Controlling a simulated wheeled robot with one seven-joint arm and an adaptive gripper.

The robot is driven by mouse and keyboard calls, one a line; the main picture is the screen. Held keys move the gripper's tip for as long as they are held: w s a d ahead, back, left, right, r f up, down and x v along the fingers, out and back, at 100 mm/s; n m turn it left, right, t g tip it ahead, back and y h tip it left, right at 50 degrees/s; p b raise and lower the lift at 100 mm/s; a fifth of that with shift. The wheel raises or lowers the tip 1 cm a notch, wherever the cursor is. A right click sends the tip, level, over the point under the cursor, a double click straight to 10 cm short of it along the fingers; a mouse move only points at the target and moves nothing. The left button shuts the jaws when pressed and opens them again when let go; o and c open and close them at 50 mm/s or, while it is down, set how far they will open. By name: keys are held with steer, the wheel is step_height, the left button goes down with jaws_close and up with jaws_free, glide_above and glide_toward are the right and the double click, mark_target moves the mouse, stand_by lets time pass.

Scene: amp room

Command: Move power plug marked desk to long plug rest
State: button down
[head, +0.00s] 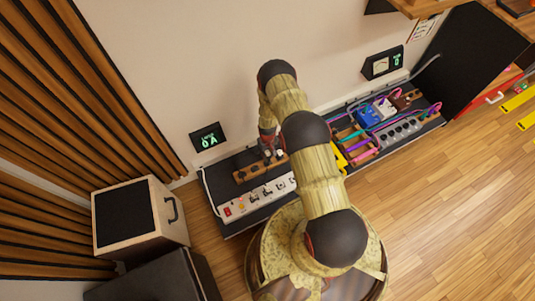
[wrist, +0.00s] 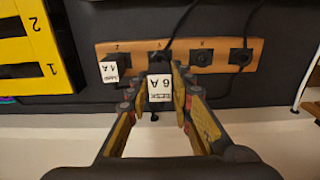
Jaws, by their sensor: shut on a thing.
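The desk plug (wrist: 159,88) is a white-labelled block reading "DESK 6 A", upside down in the wrist view. My gripper (wrist: 158,84) is shut on it, with one finger on each side. The long plug rest (wrist: 222,59) is an orange wooden bar just beyond it, with several dark sockets in a row. The plug lies in line with the second position from the left; I cannot tell whether it touches the bar. In the head view my gripper (head: 268,142) is over the wooden rest (head: 243,174), and the arm hides part of it.
A second white-labelled plug (wrist: 109,70) sits at the left end of the bar. Dark cables run from the bar. A white power strip (head: 258,199) lies in front of the rest. A pedalboard (head: 385,125) with coloured cables is at right, a speaker (head: 140,217) at left.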

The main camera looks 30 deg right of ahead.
steer(key=shift+f+b, duration=1.1)
steer(key=shift+f, duration=1.75)
steer(key=shift+f, duration=0.1)
steer(key=c, duration=1.5)
jaws_free()
step_height(320, 180, up, 12)
steer(key=shift+s, duration=0.1)
